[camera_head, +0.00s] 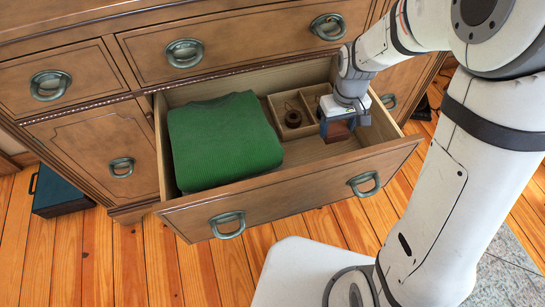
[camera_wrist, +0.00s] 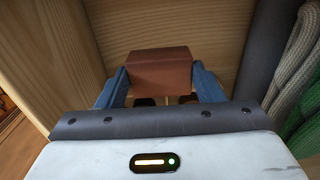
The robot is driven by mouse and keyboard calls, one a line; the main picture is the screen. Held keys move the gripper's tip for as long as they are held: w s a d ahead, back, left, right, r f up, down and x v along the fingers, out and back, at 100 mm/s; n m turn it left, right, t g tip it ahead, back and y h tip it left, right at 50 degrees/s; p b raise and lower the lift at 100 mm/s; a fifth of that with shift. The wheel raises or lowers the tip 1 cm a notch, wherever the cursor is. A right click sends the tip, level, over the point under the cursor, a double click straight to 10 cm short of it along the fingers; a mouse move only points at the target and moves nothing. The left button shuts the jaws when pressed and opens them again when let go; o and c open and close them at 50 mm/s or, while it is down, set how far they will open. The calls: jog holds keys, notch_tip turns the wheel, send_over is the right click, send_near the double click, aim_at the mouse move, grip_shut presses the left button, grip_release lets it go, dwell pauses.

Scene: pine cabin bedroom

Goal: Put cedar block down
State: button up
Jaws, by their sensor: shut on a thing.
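The cedar block (camera_head: 338,132) is reddish brown and sits between the blue fingers of my gripper (camera_head: 337,123). In the wrist view the block (camera_wrist: 160,72) is gripped between both fingertips, with a finger on each side. My gripper reaches down into the right part of the open drawer (camera_head: 300,198). The block is over or near the bare drawer floor; I cannot tell whether it touches it.
A folded green knit garment (camera_head: 224,141) fills the drawer's left part. A wooden divider tray (camera_head: 276,109) with a dark rolled item (camera_head: 293,117) stands behind, beside my gripper. The drawer's front right floor looks clear. A dark teal case (camera_head: 60,193) lies on the floor at left.

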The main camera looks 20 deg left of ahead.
jog(key=shift+s+a+f, duration=0.15)
jog(key=shift+s+f, duration=0.15)
jog(key=shift+f, duration=0.4)
notch_tip(320, 180, down, 10)
jog(key=b, duration=0.4)
jog(key=shift+r+b, duration=0.15)
jog(key=shift+b, duration=0.15)
jog(key=shift+f, duration=0.2)
jog(key=o, duration=1)
jog(key=shift+c, duration=0.2)
jog(key=shift+r, duration=0.1)
notch_tip(320, 180, up, 12)
jog(key=p, duration=0.4)
jog(key=shift+p, duration=0.3)
jog(key=shift+r, duration=0.1)
